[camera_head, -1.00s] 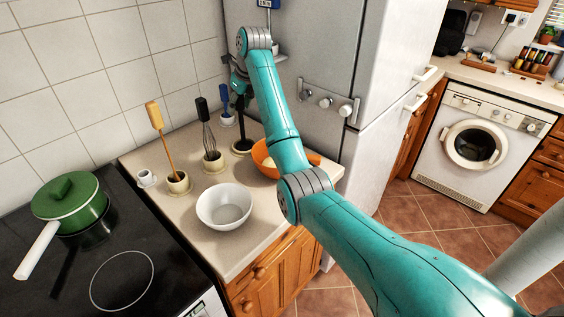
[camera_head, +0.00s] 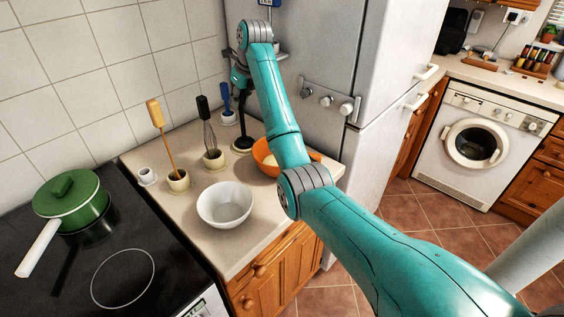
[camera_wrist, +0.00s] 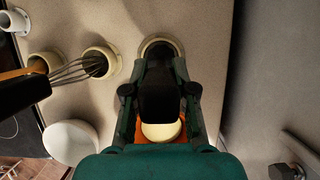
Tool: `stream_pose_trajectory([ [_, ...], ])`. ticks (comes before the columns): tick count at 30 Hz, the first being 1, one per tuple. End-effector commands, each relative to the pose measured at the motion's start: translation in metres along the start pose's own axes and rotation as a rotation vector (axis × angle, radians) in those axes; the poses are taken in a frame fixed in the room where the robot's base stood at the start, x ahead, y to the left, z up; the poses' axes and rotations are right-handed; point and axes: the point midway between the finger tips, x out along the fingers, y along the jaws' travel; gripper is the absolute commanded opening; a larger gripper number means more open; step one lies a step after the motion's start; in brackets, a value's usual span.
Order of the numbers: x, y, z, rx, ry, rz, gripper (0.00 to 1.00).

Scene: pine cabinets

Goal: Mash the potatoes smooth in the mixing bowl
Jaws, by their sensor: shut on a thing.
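My gripper (camera_head: 240,84) is above the far end of the counter, by the fridge. It is shut on the black handle (camera_wrist: 160,88) of an upright tool, which I take to be the masher. The tool's dark stem (camera_head: 242,116) reaches down to a round holder (camera_head: 242,147), whose pale rim shows in the wrist view (camera_wrist: 150,44). Its working end is hidden. The orange bowl (camera_head: 268,151), probably the mixing bowl, is just right of the holder, partly behind my arm. Something pale, possibly potato (camera_head: 270,160), lies in it; a pale round piece (camera_wrist: 160,131) shows in the wrist view.
A white bowl (camera_head: 224,206) stands empty nearer the counter's front. A whisk (camera_head: 208,134), a yellow-handled tool (camera_head: 164,138) and a blue-handled tool (camera_head: 226,100) stand in holders. A small white cup (camera_head: 147,176) and a green pot (camera_head: 72,200) on the stove are at left.

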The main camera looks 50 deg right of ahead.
Motion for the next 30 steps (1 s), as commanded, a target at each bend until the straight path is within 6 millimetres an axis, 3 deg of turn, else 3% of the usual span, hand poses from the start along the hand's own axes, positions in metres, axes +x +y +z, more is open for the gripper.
stream_pose_trajectory([
  [22,-0.040,0.000,0.017,0.000,0.002,0.001,0.00],
  [30,-0.045,0.000,0.018,0.000,0.003,0.001,0.00],
])
